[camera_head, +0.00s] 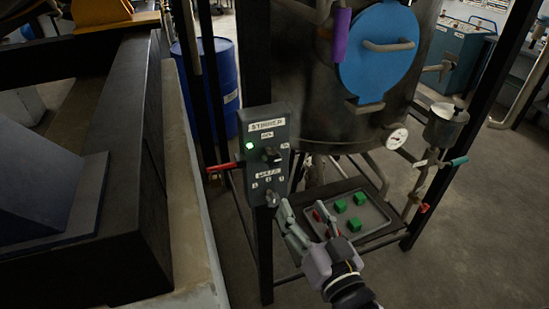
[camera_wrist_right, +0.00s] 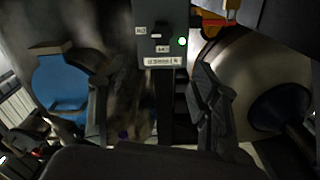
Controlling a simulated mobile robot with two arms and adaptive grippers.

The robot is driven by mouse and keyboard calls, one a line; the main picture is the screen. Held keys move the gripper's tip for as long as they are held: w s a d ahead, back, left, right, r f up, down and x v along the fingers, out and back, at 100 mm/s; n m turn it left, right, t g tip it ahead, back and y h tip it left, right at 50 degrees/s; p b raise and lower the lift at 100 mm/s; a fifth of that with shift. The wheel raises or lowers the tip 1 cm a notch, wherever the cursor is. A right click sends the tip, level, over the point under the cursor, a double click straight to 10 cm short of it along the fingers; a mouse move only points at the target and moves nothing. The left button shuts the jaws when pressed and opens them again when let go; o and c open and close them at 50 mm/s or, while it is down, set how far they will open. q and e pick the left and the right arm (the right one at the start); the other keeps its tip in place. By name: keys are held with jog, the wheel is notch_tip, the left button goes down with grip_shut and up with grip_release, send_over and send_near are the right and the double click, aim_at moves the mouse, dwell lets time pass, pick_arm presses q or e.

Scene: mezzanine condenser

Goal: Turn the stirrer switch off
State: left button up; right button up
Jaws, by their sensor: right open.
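The grey stirrer control box (camera_head: 280,190) is fixed to a dark post, with a "STIRRER" label at its top. Its green lamp (camera_head: 250,146) is lit. The black stirrer switch (camera_head: 271,155) sits right of and below the lamp. My right gripper (camera_head: 303,208) is open and empty, below and to the right of the switch, apart from it. In the right wrist view the box (camera_wrist_right: 178,15) appears upside down at the top, with the switch (camera_wrist_right: 158,34) beyond the open fingers (camera_wrist_right: 150,90). My left gripper is not in view.
A lower knob (camera_head: 271,199) on the box is close to my right gripper's left finger. A red handle (camera_head: 222,168) sticks out left of the box. A tray (camera_head: 377,232) with several green blocks lies behind my gripper. A steel vessel (camera_head: 295,70) stands behind.

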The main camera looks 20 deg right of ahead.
jog(key=b, duration=0.4)
send_near(274, 161)
jog(key=w+b, duration=0.4)
jog(key=w, duration=0.5)
jog(key=shift+a+r+b, duration=0.1)
jog(key=shift+a+b, duration=0.05)
jog(key=shift+b, duration=0.25)
jog(key=shift+w, duration=0.8)
jog(key=c, duration=1.1)
jog(key=shift+c, duration=0.2)
